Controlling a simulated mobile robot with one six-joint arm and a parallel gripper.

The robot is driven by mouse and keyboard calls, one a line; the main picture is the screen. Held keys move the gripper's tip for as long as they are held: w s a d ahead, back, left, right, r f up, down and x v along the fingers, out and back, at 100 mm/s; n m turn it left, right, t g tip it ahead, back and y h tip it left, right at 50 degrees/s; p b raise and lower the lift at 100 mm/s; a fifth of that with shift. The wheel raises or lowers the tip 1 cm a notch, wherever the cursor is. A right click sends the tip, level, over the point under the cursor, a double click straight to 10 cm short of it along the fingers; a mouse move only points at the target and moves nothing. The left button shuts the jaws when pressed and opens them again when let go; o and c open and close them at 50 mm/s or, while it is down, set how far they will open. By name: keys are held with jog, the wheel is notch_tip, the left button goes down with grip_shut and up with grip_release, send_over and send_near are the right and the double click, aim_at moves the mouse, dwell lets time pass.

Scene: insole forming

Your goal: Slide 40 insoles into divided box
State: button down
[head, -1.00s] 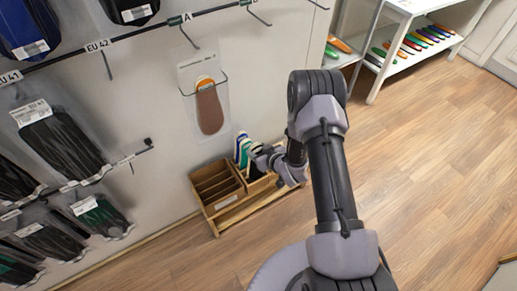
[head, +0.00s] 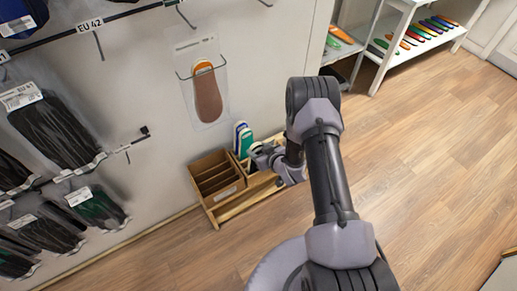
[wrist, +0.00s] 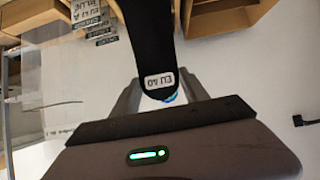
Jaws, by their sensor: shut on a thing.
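My gripper (wrist: 160,95) is shut on a black insole (wrist: 148,35) with a white "EU 40" label, held between the fingers in the wrist view. A bit of blue and green shows at its end. In the head view my gripper (head: 262,155) is at the right part of the wooden divided box (head: 228,205). The box stands on the floor against the wall. The compartments on its left look empty. Blue and green insoles with white edges (head: 242,139) stand upright behind my gripper. My gripper hides part of the box, and the held insole's lower end is unclear.
Packaged insoles (head: 50,135) hang on wall hooks at the left. An orange and brown insole in a clear pack (head: 207,90) hangs above the box. A white shelf (head: 400,50) with colourful insoles stands at the back right.

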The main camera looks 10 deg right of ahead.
jog(key=shift+c, duration=2.4)
grip_release()
jog(key=p+v, duration=0.7)
jog(key=v, duration=1)
jog(key=shift+s, duration=0.2)
